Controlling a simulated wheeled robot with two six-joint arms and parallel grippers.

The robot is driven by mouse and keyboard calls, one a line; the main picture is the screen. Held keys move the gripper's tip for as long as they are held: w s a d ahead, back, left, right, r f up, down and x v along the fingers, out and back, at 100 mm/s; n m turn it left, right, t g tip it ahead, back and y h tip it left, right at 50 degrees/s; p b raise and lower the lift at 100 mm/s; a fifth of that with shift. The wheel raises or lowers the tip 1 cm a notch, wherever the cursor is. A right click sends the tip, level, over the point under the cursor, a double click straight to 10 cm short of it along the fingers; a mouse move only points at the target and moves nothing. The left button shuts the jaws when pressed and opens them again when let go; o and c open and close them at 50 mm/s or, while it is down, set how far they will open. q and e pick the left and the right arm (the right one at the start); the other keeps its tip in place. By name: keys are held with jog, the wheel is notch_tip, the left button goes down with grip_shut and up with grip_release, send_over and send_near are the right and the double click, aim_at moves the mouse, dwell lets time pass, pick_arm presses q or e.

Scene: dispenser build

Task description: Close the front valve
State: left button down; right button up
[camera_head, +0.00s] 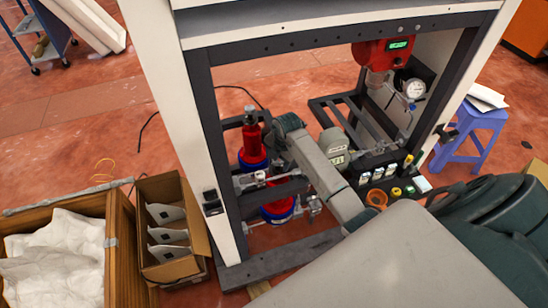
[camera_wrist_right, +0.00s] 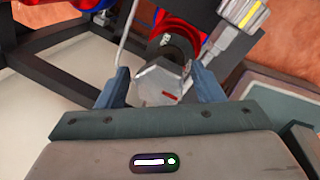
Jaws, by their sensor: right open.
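In the right wrist view, a grey faceted knob (camera_wrist_right: 158,84) with a small red mark sits between the fingers of my right gripper (camera_wrist_right: 160,76). It looks like a valve handle, but I cannot tell for sure that it is the front valve. The fingers are open, one on each side of it, and I see no clear grip. Red and blue parts (camera_wrist_right: 187,15) lie behind the knob. In the head view, my right arm reaches into the dispenser frame (camera_head: 228,200), close to the red bottle (camera_head: 251,130); its fingers are hard to make out there. My left gripper does not show.
A red device with a green display (camera_head: 385,52) and a gauge (camera_head: 414,88) are at the frame's right. Small boxes and an orange ring (camera_head: 376,198) lie below. A cardboard box (camera_head: 160,268) and wooden crate (camera_head: 122,240) stand left. A purple stool (camera_head: 467,130) stands right.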

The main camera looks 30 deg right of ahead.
jog(key=shift+w+p+v, duration=0.25)
jog(key=shift+p+v, duration=0.75)
jog(key=shift+v, duration=0.15)
jog(key=shift+w+p+v, duration=0.25)
jog(key=shift+p+v, duration=0.7)
jog(key=shift+v, duration=0.2)
jog(key=shift+w+p+v, duration=0.2)
jog(key=shift+p+v, duration=0.8)
jog(key=shift+v, duration=0.15)
jog(key=shift+r, duration=0.2)
